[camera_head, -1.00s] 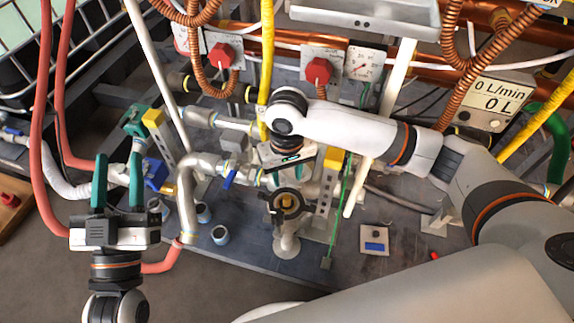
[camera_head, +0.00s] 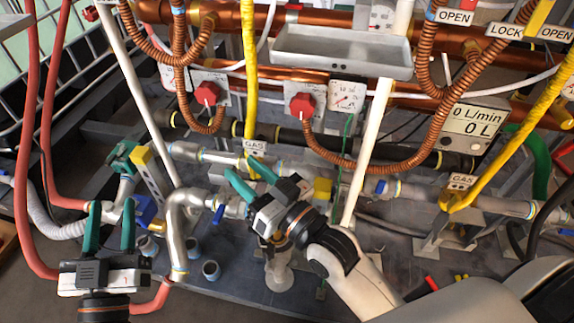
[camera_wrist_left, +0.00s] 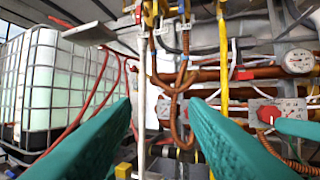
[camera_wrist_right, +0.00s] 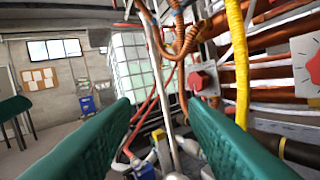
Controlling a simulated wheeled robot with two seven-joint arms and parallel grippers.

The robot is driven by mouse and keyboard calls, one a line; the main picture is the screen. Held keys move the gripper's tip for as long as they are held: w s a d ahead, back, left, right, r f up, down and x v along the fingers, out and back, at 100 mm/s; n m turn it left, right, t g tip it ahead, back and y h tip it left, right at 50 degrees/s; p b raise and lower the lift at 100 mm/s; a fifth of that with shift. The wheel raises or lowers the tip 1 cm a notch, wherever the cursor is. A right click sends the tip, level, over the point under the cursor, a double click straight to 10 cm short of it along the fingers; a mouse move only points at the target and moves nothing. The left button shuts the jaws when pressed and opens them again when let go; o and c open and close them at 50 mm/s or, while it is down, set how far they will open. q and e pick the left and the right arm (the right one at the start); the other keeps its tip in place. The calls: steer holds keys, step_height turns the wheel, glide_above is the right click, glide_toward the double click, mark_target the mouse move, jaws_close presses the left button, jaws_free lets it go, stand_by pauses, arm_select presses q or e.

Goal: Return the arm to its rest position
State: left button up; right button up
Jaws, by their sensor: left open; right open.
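My right gripper (camera_head: 245,180) is in the middle of the head view, in front of the pipes. Its two teal fingers are apart and point up and to the left, with nothing between them. In the right wrist view its fingers (camera_wrist_right: 160,130) frame the caged tank and a white pole. My left gripper (camera_head: 108,228) is at the lower left of the head view. Its teal fingers point up and stand apart, empty. In the left wrist view its fingers (camera_wrist_left: 160,140) frame pipes and the white pole.
Red valve knobs (camera_head: 299,105) and a yellow gas hose (camera_head: 250,70) are behind my right gripper. A bent metal pipe (camera_head: 179,235) stands between my grippers. A grey tray (camera_head: 333,58) hangs above. A flow meter (camera_head: 472,130) is at the right. A caged tank (camera_wrist_right: 135,65) stands beyond.

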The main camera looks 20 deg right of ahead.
steer(key=s+d+r+t+h, duration=0.3)
steer(key=d, duration=0.3)
steer(key=shift+t, duration=0.3)
steer(key=shift+s+a+f, duration=0.1)
steer(key=shift+f, duration=0.05)
